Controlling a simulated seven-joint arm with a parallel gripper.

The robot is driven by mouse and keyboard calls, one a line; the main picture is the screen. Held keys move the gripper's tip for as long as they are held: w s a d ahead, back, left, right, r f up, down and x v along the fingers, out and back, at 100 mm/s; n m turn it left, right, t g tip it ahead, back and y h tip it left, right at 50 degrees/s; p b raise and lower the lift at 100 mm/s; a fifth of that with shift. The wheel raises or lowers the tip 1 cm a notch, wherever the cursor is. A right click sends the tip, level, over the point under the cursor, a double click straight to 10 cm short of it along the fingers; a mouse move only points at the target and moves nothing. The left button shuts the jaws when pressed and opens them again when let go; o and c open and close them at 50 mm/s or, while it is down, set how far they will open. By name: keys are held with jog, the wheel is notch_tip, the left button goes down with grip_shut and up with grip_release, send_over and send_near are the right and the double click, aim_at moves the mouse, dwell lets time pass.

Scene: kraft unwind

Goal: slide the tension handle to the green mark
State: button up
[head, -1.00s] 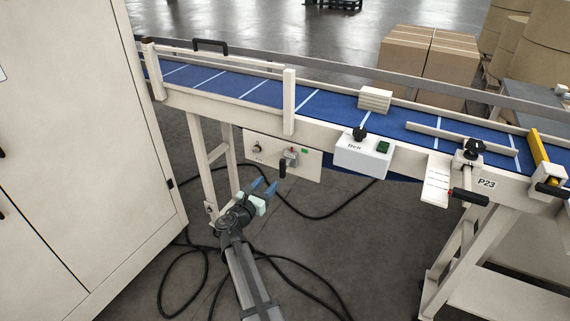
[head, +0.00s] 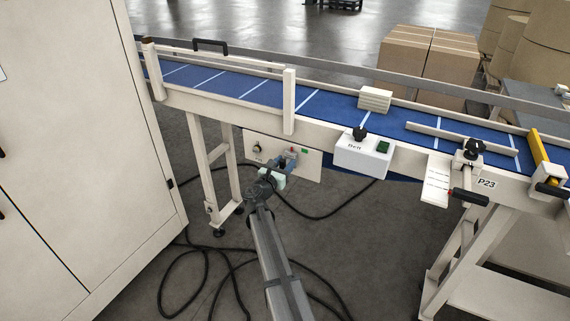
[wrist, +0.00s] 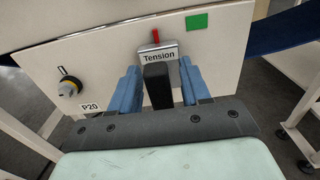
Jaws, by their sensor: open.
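The tension handle (wrist: 157,85) is a black grip below a grey block labelled "Tension" (wrist: 158,56) with a red pointer on top. It is on a pale panel (wrist: 110,55) under the conveyor. The green mark (wrist: 197,22) is a rectangle on the panel, up and to the right of the block; it also shows in the head view (head: 305,151). My gripper (wrist: 161,88) is open, with one blue finger on each side of the black handle. I cannot tell whether either finger touches it. In the head view, my gripper (head: 283,163) hides most of the handle.
A white control box (head: 362,155) hangs right of the panel. A conveyor leg (head: 212,175) stands to the left. Black cables (head: 205,265) lie on the floor.

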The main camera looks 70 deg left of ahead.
jog(key=shift+w+a, duration=0.2)
jog(key=shift+w, duration=0.05)
grip_shut()
dwell(0.4)
